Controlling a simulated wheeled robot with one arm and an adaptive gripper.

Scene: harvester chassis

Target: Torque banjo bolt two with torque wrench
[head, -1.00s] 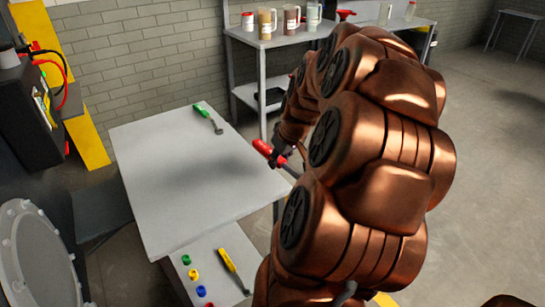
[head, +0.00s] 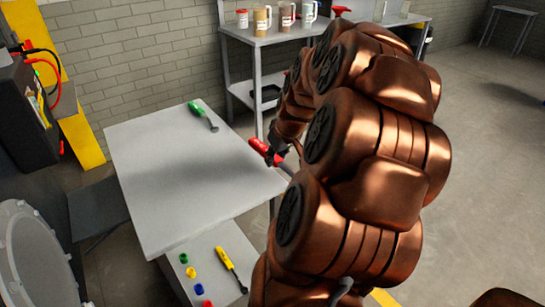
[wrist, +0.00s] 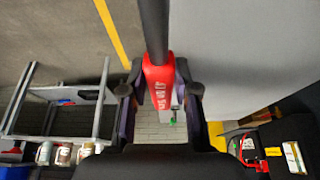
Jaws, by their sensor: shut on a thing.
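My gripper (wrist: 160,100) is shut on the red handle of a tool with lettering on it, which I take for the torque wrench (wrist: 159,80). Its dark shaft points up in the wrist view. In the head view the red end of the wrench (head: 259,147) shows by the right edge of the grey table, and my arm hides most of the gripper. I cannot make out any banjo bolt in either view.
A green-handled tool (head: 196,108) lies on the grey table (head: 160,190). A lower surface holds a yellow-handled screwdriver (head: 223,258) and several coloured caps. A bench with mugs (head: 262,20) stands behind. A round flanged part (head: 35,255) is at lower left. Open floor lies right.

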